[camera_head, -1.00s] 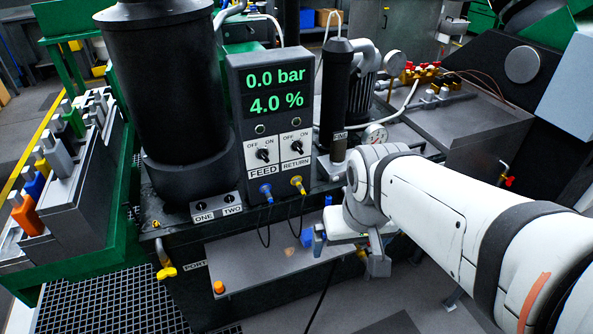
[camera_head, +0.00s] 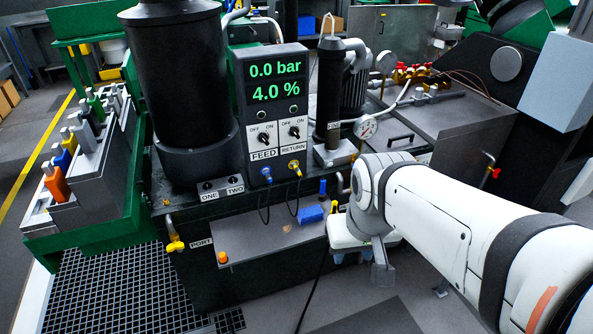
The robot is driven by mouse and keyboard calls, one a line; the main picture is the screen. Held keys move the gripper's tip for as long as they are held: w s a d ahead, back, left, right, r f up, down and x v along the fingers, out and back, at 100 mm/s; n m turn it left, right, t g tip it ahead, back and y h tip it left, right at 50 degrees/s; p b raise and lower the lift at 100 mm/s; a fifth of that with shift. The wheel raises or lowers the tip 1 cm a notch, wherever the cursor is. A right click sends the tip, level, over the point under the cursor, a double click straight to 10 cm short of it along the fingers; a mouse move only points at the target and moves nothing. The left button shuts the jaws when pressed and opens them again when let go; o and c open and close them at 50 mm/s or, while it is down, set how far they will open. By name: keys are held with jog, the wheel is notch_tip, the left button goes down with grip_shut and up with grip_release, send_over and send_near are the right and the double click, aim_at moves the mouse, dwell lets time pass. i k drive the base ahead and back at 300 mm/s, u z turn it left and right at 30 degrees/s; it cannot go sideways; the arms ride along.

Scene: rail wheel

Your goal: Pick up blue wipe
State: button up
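A small blue block-like piece, which looks like the blue wipe (camera_head: 311,215), lies on the grey shelf (camera_head: 262,241) below the control panel, near the shelf's right end. My gripper (camera_head: 362,236) is at the end of my white arm, just right of the wipe in the picture. The wrist hides most of it, so I cannot see its fingertips or whether they are open. A gap shows between the wipe and the visible part of the gripper.
An upright blue piece (camera_head: 322,188) and a small yellow piece (camera_head: 334,206) are close to the wipe. An orange knob (camera_head: 222,257) is at the shelf's left end. The control panel (camera_head: 277,110) and black cylinder (camera_head: 183,90) stand behind. Dark cables hang over the shelf.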

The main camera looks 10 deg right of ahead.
aim_at(309, 214)
jog(key=z, duration=0.4)
jog(key=k, duration=0.1)
jog(key=u, duration=1.45)
jog(key=i, duration=0.75)
jog(key=z, duration=2.35)
jog(key=i, duration=0.5)
jog(key=u, duration=0.15)
